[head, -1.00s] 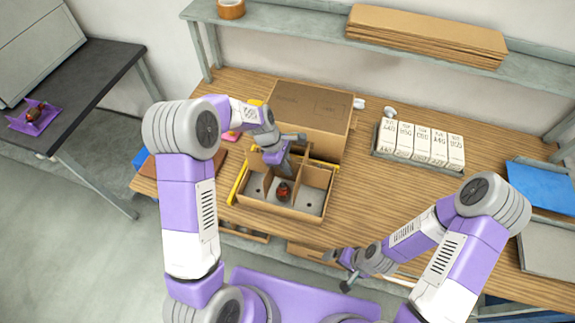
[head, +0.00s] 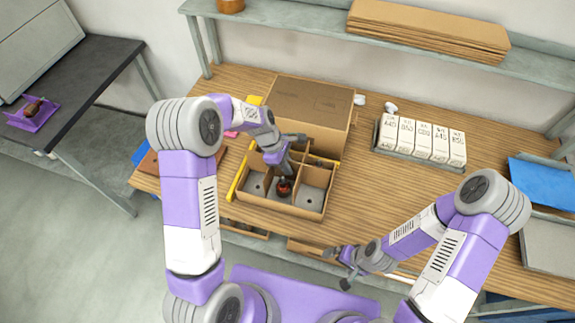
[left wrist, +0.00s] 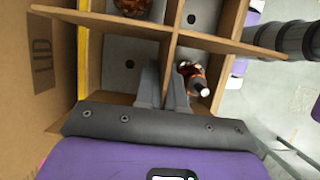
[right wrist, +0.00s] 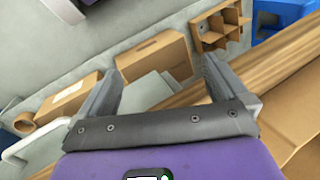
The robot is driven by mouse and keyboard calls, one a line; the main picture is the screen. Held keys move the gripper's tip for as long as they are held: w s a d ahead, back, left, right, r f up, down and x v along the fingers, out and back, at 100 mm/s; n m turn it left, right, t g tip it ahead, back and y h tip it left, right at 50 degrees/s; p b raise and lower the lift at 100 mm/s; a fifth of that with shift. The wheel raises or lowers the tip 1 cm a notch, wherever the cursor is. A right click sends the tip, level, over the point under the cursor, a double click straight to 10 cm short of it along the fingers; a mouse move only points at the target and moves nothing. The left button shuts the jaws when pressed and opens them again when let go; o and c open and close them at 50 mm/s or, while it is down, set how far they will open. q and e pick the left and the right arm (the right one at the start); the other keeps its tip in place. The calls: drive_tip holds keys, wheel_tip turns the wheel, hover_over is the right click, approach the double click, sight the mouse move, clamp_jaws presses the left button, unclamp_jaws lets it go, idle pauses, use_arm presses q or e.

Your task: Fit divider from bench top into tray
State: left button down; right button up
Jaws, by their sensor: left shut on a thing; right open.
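The open cardboard tray (head: 305,212) stands on the bench top, split into compartments with grey pads. In the left wrist view, a thin cardboard divider (left wrist: 170,50) runs between my left fingers and meets a long cross panel (left wrist: 235,46). My left gripper (head: 284,168) is shut on the divider inside the tray; it also shows in the left wrist view (left wrist: 163,88). I cannot tell how deep the divider sits. A reddish armature (head: 284,186) stands in the front middle compartment, close beside my left fingers. My right gripper (right wrist: 158,85) is open and empty, off the bench's front edge.
A large cardboard box (head: 310,100) stands right behind the tray. A rack of white cartons (head: 420,138) is further right. Blue and grey bins (head: 545,190) are at the far right. The bench between tray and cartons is clear. A shelf (head: 290,22) runs above the back.

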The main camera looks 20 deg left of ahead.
use_arm(q)
drive_tip(key=c, duration=1.2)
unclamp_jaws()
drive_tip(key=shift+o, duration=0.2)
drive_tip(key=shift+r, duration=0.1)
drive_tip(key=p+v, duration=0.1)
drive_tip(key=v, duration=0.6)
drive_tip(key=shift+a+r, duration=0.1)
drive_tip(key=shift+r, duration=0.1)
drive_tip(key=v, duration=0.7)
drive_tip(key=shift+r+p, duration=0.25)
drive_tip(key=shift+p, duration=0.15)
